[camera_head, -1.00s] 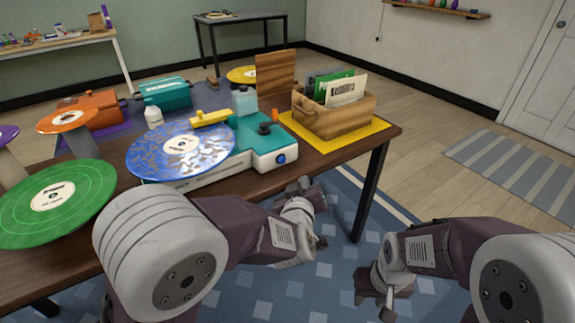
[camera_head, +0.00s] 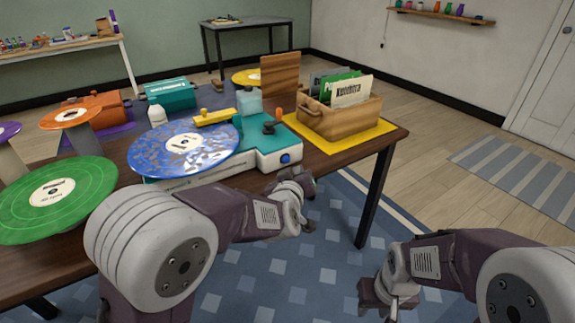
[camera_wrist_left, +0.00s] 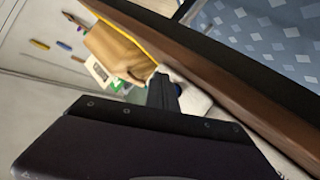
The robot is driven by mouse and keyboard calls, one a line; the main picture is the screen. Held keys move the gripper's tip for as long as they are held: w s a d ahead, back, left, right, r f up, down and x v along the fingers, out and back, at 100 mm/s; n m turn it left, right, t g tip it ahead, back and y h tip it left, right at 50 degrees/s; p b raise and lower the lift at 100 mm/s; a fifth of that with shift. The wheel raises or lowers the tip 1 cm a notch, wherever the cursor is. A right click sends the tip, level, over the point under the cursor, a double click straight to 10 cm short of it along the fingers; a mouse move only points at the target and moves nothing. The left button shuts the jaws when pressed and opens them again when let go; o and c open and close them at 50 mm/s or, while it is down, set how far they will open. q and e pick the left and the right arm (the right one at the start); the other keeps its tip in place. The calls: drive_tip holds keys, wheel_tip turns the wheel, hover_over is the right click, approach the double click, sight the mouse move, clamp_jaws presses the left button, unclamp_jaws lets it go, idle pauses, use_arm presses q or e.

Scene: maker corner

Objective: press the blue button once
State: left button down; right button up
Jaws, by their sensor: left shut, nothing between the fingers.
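The blue button (camera_head: 285,158) is on the front right corner of the teal and white record player (camera_head: 262,160), near the table's front edge. A blue marbled record (camera_head: 165,160) lies on that player. My left gripper (camera_head: 306,184) is in front of and just below the button, apart from it in the head view, and is shut and empty. In the left wrist view the left gripper's finger (camera_wrist_left: 163,92) partly covers the button (camera_wrist_left: 178,88). My right gripper (camera_head: 372,300) hangs low at the right, away from the table; its finger opening is not clear.
The wooden table (camera_head: 345,165) holds a wooden crate of record sleeves (camera_head: 340,122) on a yellow mat, right of the player. A green record (camera_head: 85,180) is at the left. Open floor (camera_head: 440,215) lies to the right.

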sight(286, 160)
use_arm(q)
drive_tip(key=shift+w+a, duration=0.65)
drive_tip(key=shift+w, duration=0.15)
drive_tip(key=shift+w, duration=0.1)
idle(1.4)
drive_tip(key=shift+w+a, duration=0.25)
drive_tip(key=shift+w+a+b, duration=0.3)
drive_tip(key=shift+w+b, duration=0.15)
idle(0.8)
drive_tip(key=shift+s+d+r, duration=0.1)
drive_tip(key=shift+s+d+p, duration=0.4)
drive_tip(key=shift+s+d, duration=0.05)
drive_tip(key=shift+s, duration=0.25)
